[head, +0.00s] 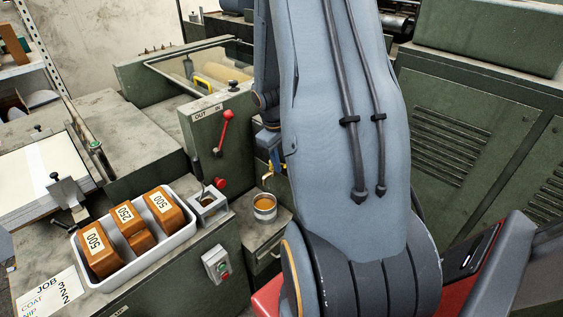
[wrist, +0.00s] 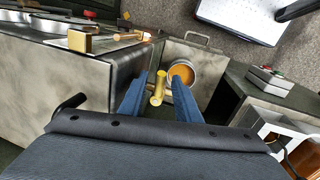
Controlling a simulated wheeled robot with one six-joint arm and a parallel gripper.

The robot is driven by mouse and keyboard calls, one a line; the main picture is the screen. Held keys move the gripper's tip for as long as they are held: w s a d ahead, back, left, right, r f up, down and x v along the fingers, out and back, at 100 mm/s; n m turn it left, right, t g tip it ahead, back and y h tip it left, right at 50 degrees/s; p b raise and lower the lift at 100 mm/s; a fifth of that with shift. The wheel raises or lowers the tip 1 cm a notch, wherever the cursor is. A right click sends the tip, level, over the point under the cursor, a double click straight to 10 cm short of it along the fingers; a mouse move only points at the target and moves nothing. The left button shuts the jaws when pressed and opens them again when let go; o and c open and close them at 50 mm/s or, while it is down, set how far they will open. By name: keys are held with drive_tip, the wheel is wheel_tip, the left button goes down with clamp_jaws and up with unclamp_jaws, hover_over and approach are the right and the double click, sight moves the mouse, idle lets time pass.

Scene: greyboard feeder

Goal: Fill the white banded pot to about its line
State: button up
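The pot (head: 265,215) stands on a ledge under a brass tap (head: 268,178). It looks pale grey-white, and amber liquid shows inside it; its level against any line cannot be read. The pot also shows in the wrist view (wrist: 193,66), just beyond the right fingertip. My gripper (wrist: 158,80) has its two blue fingers apart, one on either side of the tap's yellow-brass handle (wrist: 157,90). Narrow gaps seem to show beside the handle; contact is not clear. In the head view my arm hides most of the gripper. Whether liquid is running cannot be told.
A white tray (head: 93,284) with brown blocks marked 500 and 250 lies left of the pot.

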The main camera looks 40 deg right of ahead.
wheel_tip(320, 180, up, 7)
drive_tip(key=a, duration=0.1)
drive_tip(key=shift+a+b, duration=0.15)
drive_tip(key=shift+b, duration=0.3)
drive_tip(key=s+a+r, duration=0.1)
drive_tip(key=s+a, duration=0.2)
drive_tip(key=a, duration=0.6)
drive_tip(key=s+a+r+m+y, duration=0.1)
drive_tip(key=s+a, duration=0.2)
drive_tip(key=a, duration=0.6)
drive_tip(key=s+a+r+y, duration=0.1)
drive_tip(key=s+a, duration=0.2)
drive_tip(key=a, duration=0.6)
drive_tip(key=shift+s+r+m+t, duration=0.25)
drive_tip(key=shift+m+t, duration=0.15)
